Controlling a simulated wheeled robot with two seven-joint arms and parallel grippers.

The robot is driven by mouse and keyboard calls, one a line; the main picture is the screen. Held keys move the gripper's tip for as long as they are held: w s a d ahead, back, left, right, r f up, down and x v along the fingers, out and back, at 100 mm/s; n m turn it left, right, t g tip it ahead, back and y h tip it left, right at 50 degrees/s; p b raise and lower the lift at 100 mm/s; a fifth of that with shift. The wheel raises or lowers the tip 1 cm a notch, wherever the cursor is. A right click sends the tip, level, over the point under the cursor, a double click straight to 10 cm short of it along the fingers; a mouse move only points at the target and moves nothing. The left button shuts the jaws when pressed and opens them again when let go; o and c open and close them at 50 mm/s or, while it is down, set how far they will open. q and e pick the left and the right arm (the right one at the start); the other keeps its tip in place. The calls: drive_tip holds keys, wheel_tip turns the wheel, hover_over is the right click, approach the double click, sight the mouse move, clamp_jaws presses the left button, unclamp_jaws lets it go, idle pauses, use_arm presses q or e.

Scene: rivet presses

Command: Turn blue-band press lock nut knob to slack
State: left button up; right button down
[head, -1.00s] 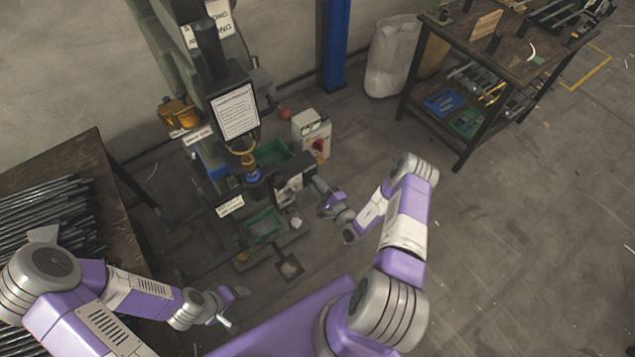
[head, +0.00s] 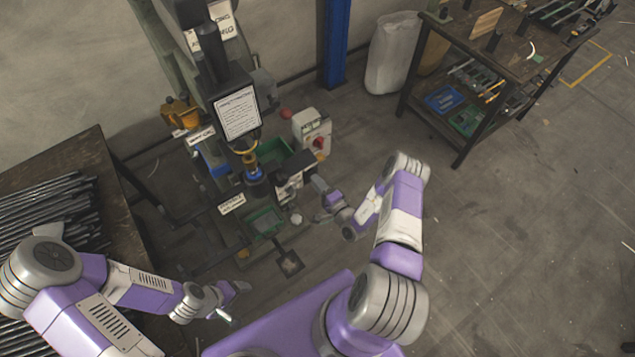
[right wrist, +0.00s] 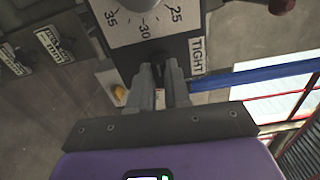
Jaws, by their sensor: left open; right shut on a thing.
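The press (head: 210,75) stands left of centre in the head view, with a blue band (head: 254,175) around its ram. My right gripper (head: 312,183) is at the right side of the press's lower front. In the right wrist view its two fingers (right wrist: 160,78) are shut on the lock nut knob, which is mostly hidden between them. Just above is a white dial plate (right wrist: 150,22) marked 35, 30 and 25. A "TIGHT" label (right wrist: 197,56) is right of the fingers. My left gripper (head: 238,296) is open and empty, low in front of the press.
A table with dark rods (head: 50,215) stands at the left. A white box with a red knob (head: 312,130) is behind my right gripper. A workbench (head: 510,55) and a pale sack (head: 391,55) are at the back right. The right floor is clear.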

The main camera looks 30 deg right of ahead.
drive_tip(key=c, duration=1.1)
unclamp_jaws()
drive_tip(key=shift+s, duration=0.1)
drive_tip(key=s, duration=0.7)
drive_tip(key=shift+s+d, duration=0.25)
drive_tip(key=shift+d, duration=0.05)
